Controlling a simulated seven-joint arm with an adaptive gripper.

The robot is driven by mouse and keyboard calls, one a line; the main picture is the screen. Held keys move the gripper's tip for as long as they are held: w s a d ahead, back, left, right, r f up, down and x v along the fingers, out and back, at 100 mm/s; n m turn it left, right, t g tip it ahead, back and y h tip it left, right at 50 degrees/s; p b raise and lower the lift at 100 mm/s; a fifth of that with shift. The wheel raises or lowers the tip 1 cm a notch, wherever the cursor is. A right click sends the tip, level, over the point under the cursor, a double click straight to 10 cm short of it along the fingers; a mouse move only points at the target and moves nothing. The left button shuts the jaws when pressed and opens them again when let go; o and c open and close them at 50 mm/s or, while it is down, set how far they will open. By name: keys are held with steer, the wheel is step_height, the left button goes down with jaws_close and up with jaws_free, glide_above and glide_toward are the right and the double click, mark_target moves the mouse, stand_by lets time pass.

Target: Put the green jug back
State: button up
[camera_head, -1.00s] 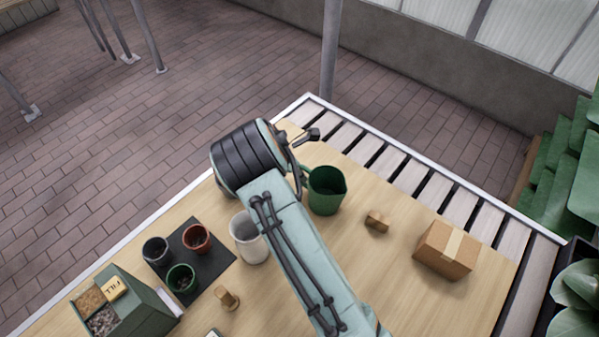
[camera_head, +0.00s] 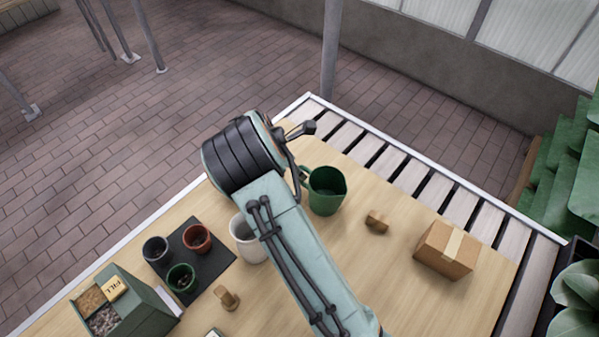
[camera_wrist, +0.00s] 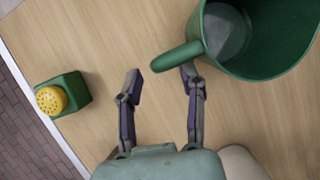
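The green jug (camera_head: 327,191) stands upright on the wooden table, right of my arm in the head view. In the wrist view the jug (camera_wrist: 262,62) fills the upper right, with its handle (camera_wrist: 178,57) pointing left. My gripper (camera_wrist: 162,78) is open there, its two fingers apart. The right fingertip is at the handle's lower edge and seems to overlap it; I cannot tell whether they touch. The handle is not clearly between the fingers. In the head view my arm hides most of the gripper.
A white pot (camera_head: 247,240) stands beside my arm. A green box with a yellow perforated top (camera_wrist: 62,96) is left of the gripper. A cardboard box (camera_head: 445,250) and a small wooden block (camera_head: 377,221) lie right. Several small pots stand on a dark mat (camera_head: 215,262).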

steer(key=v, duration=0.9)
steer(key=s+d+r+m+g+y, duration=0.1)
steer(key=s+d+r+m+y, duration=0.1)
steer(key=s+d+r+m, duration=0.25)
steer(key=s+d+r+m+g+y, duration=0.1)
steer(key=s+d+r+m+y, duration=0.1)
steer(key=s+r+m, duration=0.35)
steer(key=s+d+m+y, duration=0.1)
steer(key=s+d+m, duration=0.1)
steer(key=s+m, duration=1.1)
steer(key=s, duration=0.8)
steer(key=shift+m, duration=0.3)
steer(key=shift+s+d, duration=0.1)
